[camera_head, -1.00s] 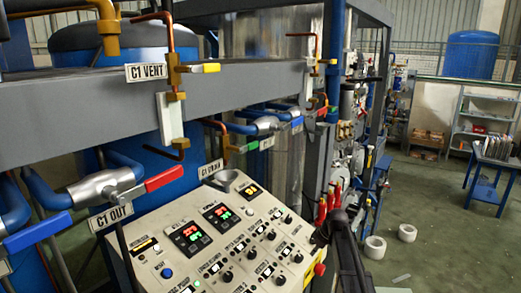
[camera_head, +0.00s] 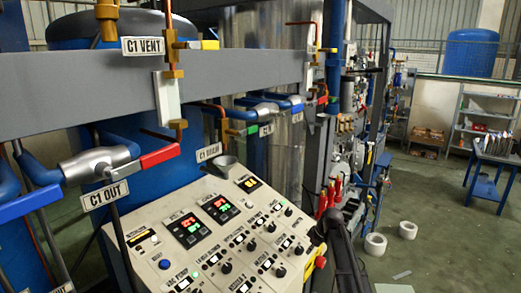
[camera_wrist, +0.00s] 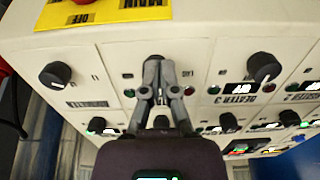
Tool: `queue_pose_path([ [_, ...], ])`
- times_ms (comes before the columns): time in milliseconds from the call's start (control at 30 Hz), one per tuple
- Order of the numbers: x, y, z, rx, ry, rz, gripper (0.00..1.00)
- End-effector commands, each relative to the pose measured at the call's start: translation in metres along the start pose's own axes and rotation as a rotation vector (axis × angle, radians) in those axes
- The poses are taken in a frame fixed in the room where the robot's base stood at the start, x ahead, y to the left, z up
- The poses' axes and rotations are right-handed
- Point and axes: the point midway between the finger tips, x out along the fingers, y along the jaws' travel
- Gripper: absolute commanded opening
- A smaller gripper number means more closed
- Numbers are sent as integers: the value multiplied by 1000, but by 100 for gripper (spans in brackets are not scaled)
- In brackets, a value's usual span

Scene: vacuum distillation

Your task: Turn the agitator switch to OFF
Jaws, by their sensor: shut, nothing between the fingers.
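The cream control panel (camera_head: 150,215) stands at lower centre in the head view, with several black knobs in rows. In the wrist view the panel appears upside down. My gripper (camera_wrist: 158,88) is shut and empty, its fingertips close to a black knob (camera_wrist: 154,59); I cannot tell whether they touch. The fingers hide part of that knob and any label beside it. Another black knob (camera_wrist: 55,74) sits to the left, by a label too blurred to read. The knob at right (camera_wrist: 265,66) sits by a "HEATER 3" label (camera_wrist: 240,88). I cannot read which switch is the agitator's.
A yellow plate (camera_wrist: 100,10) marked "MAIN" and "OFF" holds a red button at the panel's edge. Pipes and a red-handled valve (camera_head: 160,156) stand over the panel's left side. The floor (camera_head: 430,225) at right is mostly open, with two white rolls.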

Motion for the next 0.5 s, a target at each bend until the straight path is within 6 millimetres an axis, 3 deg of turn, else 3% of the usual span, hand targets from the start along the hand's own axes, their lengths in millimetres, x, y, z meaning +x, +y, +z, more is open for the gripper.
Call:
queue_pose_path([
  [200,20,0,0,0,0,0,0],
  [500,26,0,-1,-1,0,0,0],
])
